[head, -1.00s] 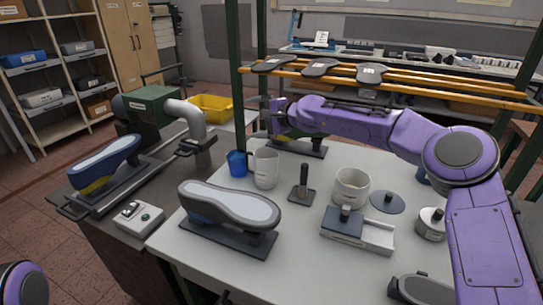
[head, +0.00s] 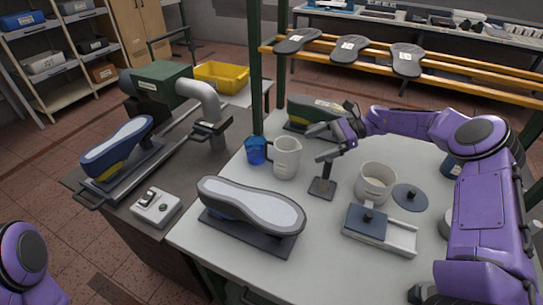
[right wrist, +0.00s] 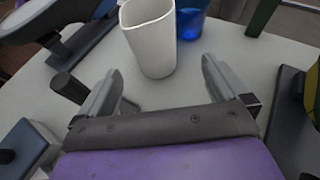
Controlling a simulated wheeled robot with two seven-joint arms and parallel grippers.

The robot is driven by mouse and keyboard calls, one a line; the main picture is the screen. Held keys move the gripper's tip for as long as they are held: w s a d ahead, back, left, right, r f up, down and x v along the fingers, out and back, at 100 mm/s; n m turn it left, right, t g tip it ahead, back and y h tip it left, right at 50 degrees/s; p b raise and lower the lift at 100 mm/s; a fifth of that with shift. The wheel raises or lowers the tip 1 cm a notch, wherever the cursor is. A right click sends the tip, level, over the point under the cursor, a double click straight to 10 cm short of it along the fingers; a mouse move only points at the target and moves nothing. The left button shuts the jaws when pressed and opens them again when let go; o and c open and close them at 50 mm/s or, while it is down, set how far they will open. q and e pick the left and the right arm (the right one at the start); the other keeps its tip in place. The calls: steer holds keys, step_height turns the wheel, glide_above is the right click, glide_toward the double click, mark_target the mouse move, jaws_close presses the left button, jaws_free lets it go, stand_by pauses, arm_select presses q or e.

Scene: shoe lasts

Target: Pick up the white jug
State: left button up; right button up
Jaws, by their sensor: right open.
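The white jug (head: 286,160) stands upright on the light table, beside a blue cup (head: 257,151). In the right wrist view the jug (right wrist: 149,38) is just ahead of the fingertips, a little left of centre, with the blue cup (right wrist: 191,20) behind it. My right gripper (head: 318,143) is open and empty, to the right of the jug, with its fingers pointing at it. The jug appears outside the jaws. The jug's handle is not clear in the wrist view. My left gripper is out of view.
A dark upright handle on a square base (head: 323,186) stands close below my right gripper. A white mug-like pot (head: 375,186) is to its right. A shoe last (head: 252,208) lies in front of the jug. A green post (head: 255,75) rises behind the blue cup.

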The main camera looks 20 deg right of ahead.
steer(key=p, duration=0.1)
glide_toward(275, 164)
steer(key=shift+w+a+f+g, duration=0.3)
steer(key=shift+w+a+f, duration=0.05)
steer(key=shift+w+f, duration=0.25)
steer(key=shift+a+f+p, duration=0.1)
steer(key=shift+a+p, duration=0.25)
steer(key=shift+p, duration=0.1)
steer(key=p+x, duration=0.2)
steer(key=x, duration=0.2)
steer(key=shift+w+f, duration=0.1)
steer(key=shift+w, duration=0.05)
steer(key=shift+w+a+f, duration=0.1)
steer(key=shift+a+f, duration=0.05)
steer(key=shift+a, duration=0.2)
steer(key=shift+d, duration=0.1)
steer(key=c, duration=1)
steer(key=shift+c, duration=0.7)
